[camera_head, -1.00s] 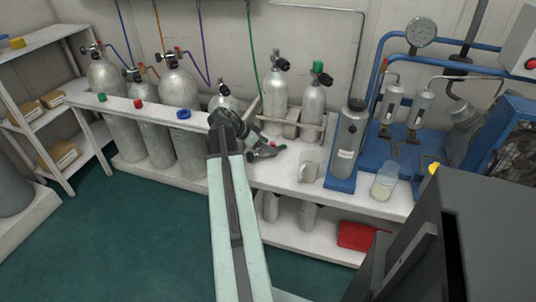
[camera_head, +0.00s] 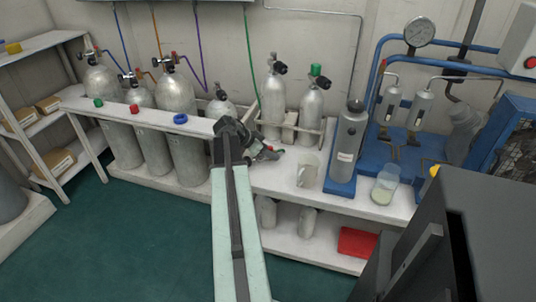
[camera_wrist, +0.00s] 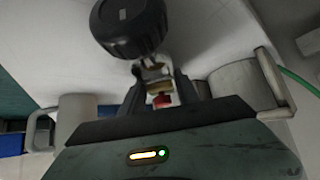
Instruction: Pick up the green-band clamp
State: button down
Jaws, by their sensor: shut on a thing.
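My gripper (camera_head: 247,143) is at the bench's left part, in front of the cylinder rack. In the wrist view, my gripper (camera_wrist: 160,98) is shut on a clamp (camera_wrist: 152,68) with a large round black knob, a metal yoke, a brass part and a red piece between the fingers. No green band shows on it there; the fingers hide part of it. In the head view, a small dark clamp-like thing (camera_head: 265,153) with red and green spots shows at the gripper's tip. I cannot tell whether these spots belong to one clamp or to several.
A grey cylinder in a blue stand (camera_head: 341,186) and a beaker (camera_head: 385,184) are farther right. Tall cylinders (camera_head: 187,155) stand left. Two cylinders stand in the rack behind.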

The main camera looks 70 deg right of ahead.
aim_at(270, 147)
jog(key=shift+r+p, duration=0.55)
jog(key=shift+r, duration=0.1)
notch_tip(270, 147, up, 3)
jog(key=p, duration=0.3)
jog(key=w+a, duration=0.1)
jog(key=a, duration=0.4)
jog(key=w+a, duration=0.2)
jog(key=a, duration=0.3)
jog(key=w+a, duration=0.1)
jog(key=a, duration=0.4)
jog(key=shift+w+a+r+p, duration=0.15)
jog(key=shift+a+r+p, duration=0.1)
jog(key=shift+r+p, duration=0.1)
